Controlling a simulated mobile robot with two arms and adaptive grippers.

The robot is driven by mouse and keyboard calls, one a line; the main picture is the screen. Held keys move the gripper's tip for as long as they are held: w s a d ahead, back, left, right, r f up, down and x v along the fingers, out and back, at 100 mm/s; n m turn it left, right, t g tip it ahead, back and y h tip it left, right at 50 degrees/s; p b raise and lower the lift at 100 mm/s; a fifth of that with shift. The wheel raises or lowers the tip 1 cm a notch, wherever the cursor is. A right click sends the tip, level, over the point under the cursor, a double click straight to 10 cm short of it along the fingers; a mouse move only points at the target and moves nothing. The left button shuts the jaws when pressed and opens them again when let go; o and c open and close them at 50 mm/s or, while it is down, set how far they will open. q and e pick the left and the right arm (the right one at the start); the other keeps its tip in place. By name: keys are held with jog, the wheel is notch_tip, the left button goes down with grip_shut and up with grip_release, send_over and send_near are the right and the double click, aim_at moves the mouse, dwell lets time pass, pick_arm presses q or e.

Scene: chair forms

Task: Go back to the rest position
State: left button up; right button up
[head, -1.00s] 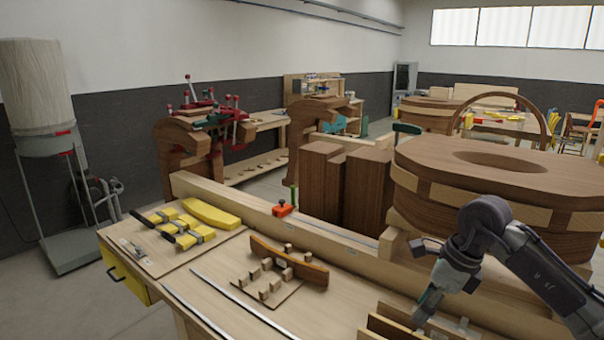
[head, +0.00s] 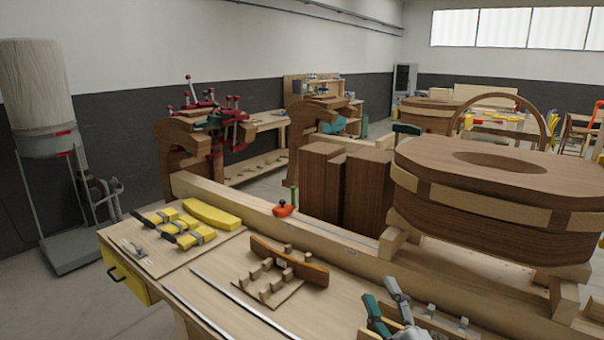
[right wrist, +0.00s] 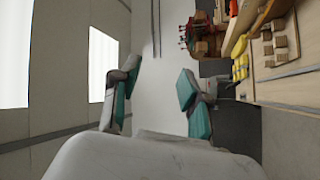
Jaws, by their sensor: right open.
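My right gripper (head: 381,290) shows at the bottom edge of the head view, over the front of the near bench (head: 215,270). Its two teal-padded fingers point up and stand apart, with nothing between them. In the right wrist view the open gripper (right wrist: 158,72) also has empty space between its fingers. That view lies sideways, with wall and windows at left and the bench at upper right. My left gripper is in neither view.
A curved wooden piece with small blocks (head: 290,262) lies on the bench, left of my right gripper. Yellow-handled tools (head: 187,232) lie farther left. A large round wooden form (head: 490,205) stands at right, beside dark wooden blocks (head: 345,190) behind the bench rail.

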jog(key=s+d+f+m+g+h, duration=0.3)
jog(key=s+d+f+m+g, duration=0.15)
jog(key=f, duration=0.45)
jog(key=s+d+f+m+g+h, duration=0.3)
jog(key=s+f+m+g, duration=0.15)
jog(key=f, duration=0.35)
jog(key=s+a+f+m+g+y, duration=0.15)
jog(key=s+f+g, duration=0.3)
jog(key=s, duration=0.55)
jog(key=s+f+m+g+h, duration=0.1)
jog(key=s+f+m+g, duration=0.1)
jog(key=s+f+g, duration=0.5)
jog(key=s+f+t+b, duration=0.25)
jog(key=f+b, duration=0.45)
jog(key=f, duration=2.5)
jog(key=s+d+f+g+b, duration=0.1)
jog(key=s+d+f+b, duration=0.2)
jog(key=s+f, duration=1.3)
notch_tip(320, 180, down, 4)
jog(key=shift+s+d+f+g+b, duration=0.2)
jog(key=shift+s+g+b, duration=0.15)
jog(key=shift+b, duration=0.35)
